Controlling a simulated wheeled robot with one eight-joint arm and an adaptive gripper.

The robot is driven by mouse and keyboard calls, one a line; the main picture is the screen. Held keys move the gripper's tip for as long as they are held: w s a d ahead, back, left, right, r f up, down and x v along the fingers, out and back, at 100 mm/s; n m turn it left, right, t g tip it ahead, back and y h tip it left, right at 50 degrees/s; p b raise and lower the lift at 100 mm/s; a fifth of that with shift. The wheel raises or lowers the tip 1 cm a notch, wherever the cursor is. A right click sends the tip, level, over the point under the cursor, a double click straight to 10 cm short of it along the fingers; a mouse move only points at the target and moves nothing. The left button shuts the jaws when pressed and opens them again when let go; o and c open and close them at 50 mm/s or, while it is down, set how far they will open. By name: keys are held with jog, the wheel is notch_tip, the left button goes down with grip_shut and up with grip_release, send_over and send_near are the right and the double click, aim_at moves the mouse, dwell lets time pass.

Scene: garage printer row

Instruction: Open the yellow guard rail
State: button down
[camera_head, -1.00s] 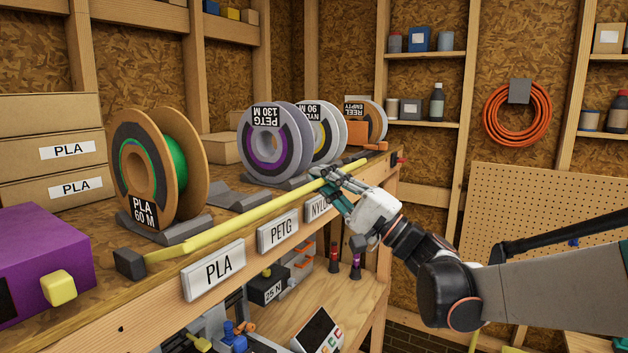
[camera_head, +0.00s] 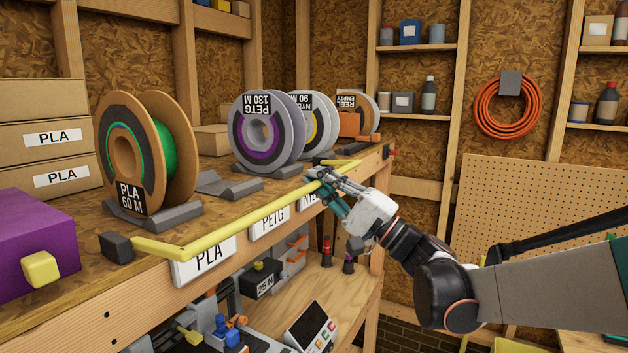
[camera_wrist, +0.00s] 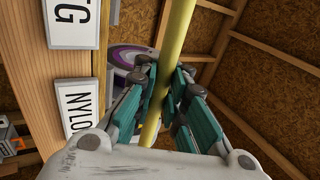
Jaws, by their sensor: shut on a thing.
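The yellow guard rail (camera_head: 247,214) runs along the front edge of the wooden shelf, with a bent arm at its near end meeting a dark block (camera_head: 116,247) and another bend at its far end. It sits out over the shelf's front edge, above the labels. My gripper (camera_head: 322,178) is shut on the rail towards its far end. In the wrist view, the fingers (camera_wrist: 160,95) close around the yellow bar, which passes between them. The exact finger contact is partly hidden.
Behind the rail stand a PLA spool (camera_head: 125,160), a PETG spool (camera_head: 262,130), a nylon spool (camera_head: 318,125) and an orange-held empty reel (camera_head: 360,122). A purple box (camera_head: 35,240) is at left. A lower shelf (camera_head: 330,290) holds tools.

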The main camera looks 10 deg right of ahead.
jog(key=c, duration=1.9)
grip_release()
jog(key=shift+s+d, duration=0.1)
jog(key=o, duration=0.3)
jog(key=shift+s+d+r, duration=0.15)
jog(key=shift+s+d, duration=0.05)
jog(key=shift+d, duration=0.05)
jog(key=shift+w+a, duration=0.15)
jog(key=shift+a, duration=0.05)
jog(key=v, duration=1.2)
